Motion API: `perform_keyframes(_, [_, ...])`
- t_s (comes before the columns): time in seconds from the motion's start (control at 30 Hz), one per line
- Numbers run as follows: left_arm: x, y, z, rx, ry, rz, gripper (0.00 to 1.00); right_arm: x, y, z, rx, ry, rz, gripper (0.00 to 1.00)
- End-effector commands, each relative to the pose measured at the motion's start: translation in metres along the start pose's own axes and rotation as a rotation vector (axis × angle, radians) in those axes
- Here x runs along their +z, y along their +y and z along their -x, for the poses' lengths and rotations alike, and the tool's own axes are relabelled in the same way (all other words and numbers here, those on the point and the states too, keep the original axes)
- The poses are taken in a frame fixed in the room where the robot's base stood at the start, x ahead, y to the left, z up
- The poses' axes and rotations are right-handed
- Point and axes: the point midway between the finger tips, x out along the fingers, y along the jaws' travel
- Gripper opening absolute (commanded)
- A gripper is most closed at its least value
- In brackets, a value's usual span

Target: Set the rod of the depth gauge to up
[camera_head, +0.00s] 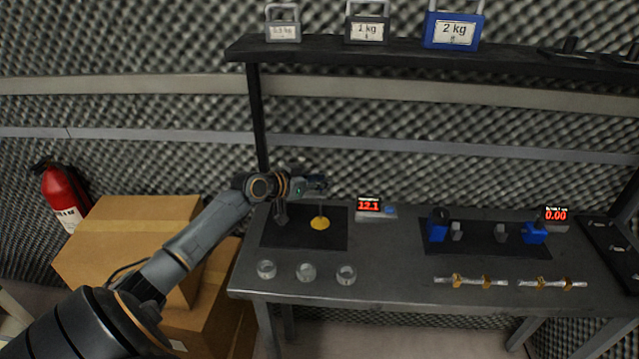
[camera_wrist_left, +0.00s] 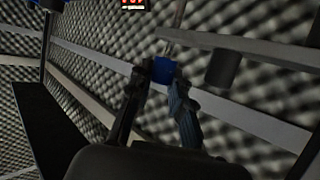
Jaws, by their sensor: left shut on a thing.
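The depth gauge stands on a black mat (camera_head: 262,238) at the left end of the bench. Its thin rod (camera_head: 320,209) is upright above a yellow disc (camera_head: 320,223). A red-lit display (camera_head: 369,205) beside it reads 12.1. My left gripper (camera_head: 320,184) is at the rod's upper end and hides the top of the gauge. In the left wrist view, the fingers (camera_wrist_left: 163,85) are shut on a small blue knob (camera_wrist_left: 162,70), with a thin rod (camera_wrist_left: 177,25) running from it. My right gripper is not in view.
Several glass cups (camera_head: 305,272) stand along the bench front. A second black mat with blue clamps (camera_head: 438,225) and a 0.00 display (camera_head: 556,215) is to the right. A shelf (camera_head: 400,55) with weights is above. Cardboard boxes (camera_head: 130,235) stand left.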

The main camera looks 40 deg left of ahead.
Motion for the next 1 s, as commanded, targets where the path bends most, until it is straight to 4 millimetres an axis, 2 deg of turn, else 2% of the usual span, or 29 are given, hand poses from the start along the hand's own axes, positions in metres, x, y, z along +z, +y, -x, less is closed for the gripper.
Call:
perform_keyframes(0.03, [-0.020, 0.000, 0.007, 0.000, 0.006, -0.006, 0.00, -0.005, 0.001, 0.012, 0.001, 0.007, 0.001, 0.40])
perform_keyframes(0.1, [-0.032, 0.000, 0.012, 0.000, 0.006, -0.005, 0.00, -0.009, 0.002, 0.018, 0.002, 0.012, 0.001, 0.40])
perform_keyframes(0.23, [-0.044, 0.001, 0.017, 0.001, 0.006, -0.003, 0.00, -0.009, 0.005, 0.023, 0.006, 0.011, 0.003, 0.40])
perform_keyframes(0.53, [-0.046, 0.001, 0.017, 0.001, 0.011, -0.001, 0.00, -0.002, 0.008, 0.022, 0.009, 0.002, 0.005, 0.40])
perform_keyframes(0.57, [-0.046, 0.001, 0.017, 0.001, 0.011, -0.001, 0.24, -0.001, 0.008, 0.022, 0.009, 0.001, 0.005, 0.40])
perform_keyframes(0.6, [-0.046, 0.001, 0.017, 0.001, 0.011, -0.002, 0.31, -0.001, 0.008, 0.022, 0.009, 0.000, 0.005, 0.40])
perform_keyframes(1.0, [-0.042, 0.000, 0.022, 0.000, 0.004, -0.002, 0.31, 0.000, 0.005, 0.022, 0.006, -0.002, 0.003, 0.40])
